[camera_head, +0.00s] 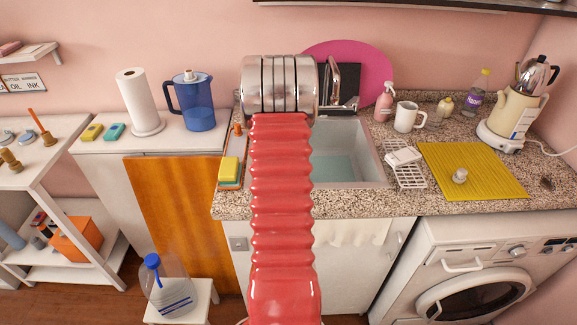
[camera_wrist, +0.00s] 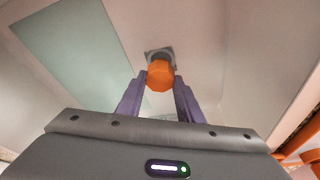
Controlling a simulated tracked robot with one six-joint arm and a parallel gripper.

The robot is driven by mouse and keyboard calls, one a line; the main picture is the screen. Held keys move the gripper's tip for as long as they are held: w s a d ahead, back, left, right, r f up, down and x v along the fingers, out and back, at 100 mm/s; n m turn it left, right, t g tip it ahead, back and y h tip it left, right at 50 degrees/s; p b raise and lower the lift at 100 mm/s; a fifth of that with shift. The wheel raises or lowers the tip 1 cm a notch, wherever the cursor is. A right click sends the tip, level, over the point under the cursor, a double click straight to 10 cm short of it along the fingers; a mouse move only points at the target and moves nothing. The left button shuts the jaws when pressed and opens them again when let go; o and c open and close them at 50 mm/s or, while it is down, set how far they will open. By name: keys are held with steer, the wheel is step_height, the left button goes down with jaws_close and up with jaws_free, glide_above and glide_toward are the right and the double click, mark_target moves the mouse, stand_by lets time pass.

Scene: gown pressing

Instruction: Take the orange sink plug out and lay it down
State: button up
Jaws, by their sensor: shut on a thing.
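The orange sink plug (camera_wrist: 161,75) shows in the wrist view between the purple fingertips of my gripper (camera_wrist: 160,84), which is shut on it. A grey square fitting (camera_wrist: 150,51) with a dark round part shows just behind the plug, over the pale sink floor. I cannot tell whether the plug is seated in it or clear of it. In the head view the sink (camera_head: 376,170) lies in the counter with a pale teal bottom. My red arm covers its left part and hides my gripper and the plug there.
Right of the sink are a white rack (camera_head: 408,178) with a pale block and a yellow ribbed mat (camera_head: 490,178) holding a small pale object. A yellow sponge (camera_head: 229,170) lies left of the sink. A mug (camera_head: 406,117) and pink spray bottle (camera_head: 384,103) stand behind.

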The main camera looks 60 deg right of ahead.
steer(key=shift+r, duration=0.1)
steer(key=shift+r, duration=0.55)
